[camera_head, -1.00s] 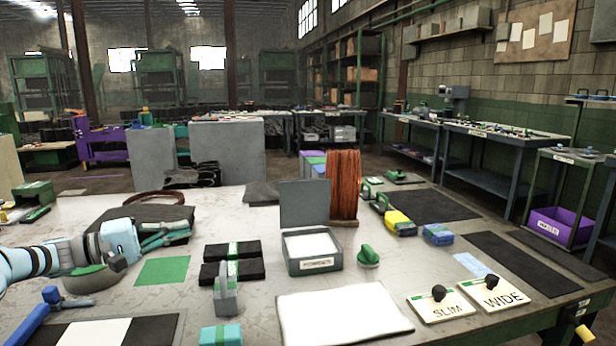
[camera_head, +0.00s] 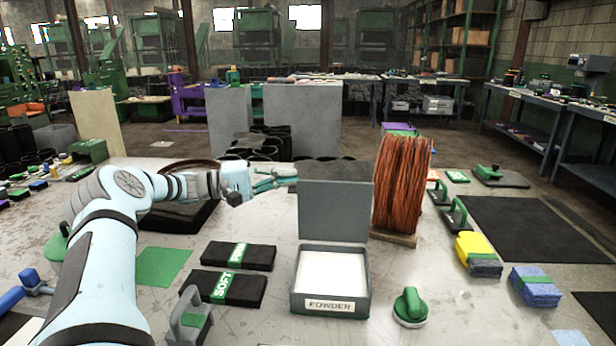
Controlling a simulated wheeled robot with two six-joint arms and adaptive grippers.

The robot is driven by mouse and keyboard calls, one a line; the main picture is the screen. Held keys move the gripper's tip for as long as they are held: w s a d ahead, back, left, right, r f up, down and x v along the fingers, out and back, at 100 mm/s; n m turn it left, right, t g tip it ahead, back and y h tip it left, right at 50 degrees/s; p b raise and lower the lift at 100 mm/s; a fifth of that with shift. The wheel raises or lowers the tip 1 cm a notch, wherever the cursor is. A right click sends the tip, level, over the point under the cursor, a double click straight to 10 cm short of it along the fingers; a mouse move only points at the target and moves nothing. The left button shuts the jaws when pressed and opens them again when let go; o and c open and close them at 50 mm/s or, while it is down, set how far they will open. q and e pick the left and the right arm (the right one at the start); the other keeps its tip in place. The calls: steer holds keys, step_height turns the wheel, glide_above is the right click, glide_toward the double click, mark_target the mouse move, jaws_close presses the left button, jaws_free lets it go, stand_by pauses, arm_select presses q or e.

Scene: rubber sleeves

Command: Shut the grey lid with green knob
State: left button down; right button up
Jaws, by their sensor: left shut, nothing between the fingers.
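A grey box (camera_head: 330,303) labelled POWDER stands on the table with white powder in it. Its grey lid (camera_head: 335,210) stands upright at the box's back edge, open, with its plain inner face toward me. No green knob shows on this face; the lid's far side is hidden. My left gripper (camera_head: 284,178) is shut and empty, with its teal fingers pointing right. In the picture, its fingertips are just left of the lid's upper left corner. I cannot tell how far apart they are in depth. My right gripper is not in view.
A coil of orange-brown cord (camera_head: 402,185) stands right behind the lid. A round tool with a green handle (camera_head: 410,305) stands right of the box. Black packs (camera_head: 228,287) lie to its left. A grey block with a handle (camera_head: 187,320) stands at front left.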

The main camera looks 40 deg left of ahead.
mark_target(328, 211)
arm_select(q)
steer(key=b+x, duration=0.3)
steer(key=x, duration=0.6)
steer(key=s+d+p, duration=0.2)
steer(key=s, duration=0.1)
steer(key=shift+s+f, duration=0.1)
steer(key=shift+s, duration=0.2)
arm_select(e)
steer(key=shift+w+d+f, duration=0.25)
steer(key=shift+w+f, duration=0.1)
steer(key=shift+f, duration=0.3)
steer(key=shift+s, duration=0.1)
